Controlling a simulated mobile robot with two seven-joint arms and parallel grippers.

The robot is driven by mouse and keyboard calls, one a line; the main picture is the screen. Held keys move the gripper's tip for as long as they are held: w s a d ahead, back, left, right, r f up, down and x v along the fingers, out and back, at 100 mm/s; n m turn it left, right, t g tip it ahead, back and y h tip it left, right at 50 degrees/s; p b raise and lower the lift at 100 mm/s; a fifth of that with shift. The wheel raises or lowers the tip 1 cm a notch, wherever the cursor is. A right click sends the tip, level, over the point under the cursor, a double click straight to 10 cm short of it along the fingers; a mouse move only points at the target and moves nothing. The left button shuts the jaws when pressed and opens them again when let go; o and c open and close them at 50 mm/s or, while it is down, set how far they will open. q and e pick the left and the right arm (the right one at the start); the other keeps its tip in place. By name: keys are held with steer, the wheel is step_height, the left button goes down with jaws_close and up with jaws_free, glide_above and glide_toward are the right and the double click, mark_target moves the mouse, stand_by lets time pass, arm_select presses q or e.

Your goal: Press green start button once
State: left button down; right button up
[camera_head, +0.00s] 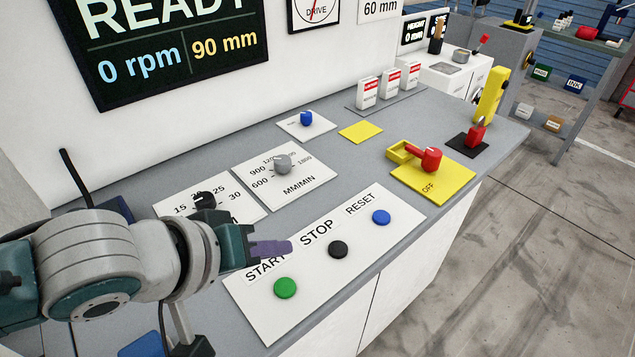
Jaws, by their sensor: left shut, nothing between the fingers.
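The green start button (285,288) is a round cap on a white panel (310,301) at the front of the grey console, below the printed word START. The black stop button (338,249) and the blue reset button (381,217) sit to its right on the same panel. My left gripper (286,247) comes in from the left, with its purple fingertips closed and empty. In the picture it is above the green button and covers part of the START label; it appears apart from the button. My right gripper does not show.
A black knob (205,200) and a grey knob (282,163) stand on white dial plates behind the buttons. A red switch handle (431,159) sits on a yellow OFF plate to the right. A dark display (170,50) reading READY and 0 rpm hangs on the wall.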

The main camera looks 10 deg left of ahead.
arm_select(q)
steer(key=b, duration=0.5)
glide_above(280, 293)
step_height(280, 293, down, 6)
steer(key=shift+r, duration=0.25)
steer(key=shift+f+b, duration=0.3)
steer(key=shift+f, duration=0.4)
stand_by(0.8)
steer(key=shift+f, duration=0.4)
steer(key=shift+f+b, duration=0.4)
steer(key=shift+b, duration=0.05)
stand_by(0.4)
stand_by(0.3)
steer(key=shift+r+p, duration=0.8)
steer(key=shift+p, duration=0.15)
steer(key=shift+r, duration=0.1)
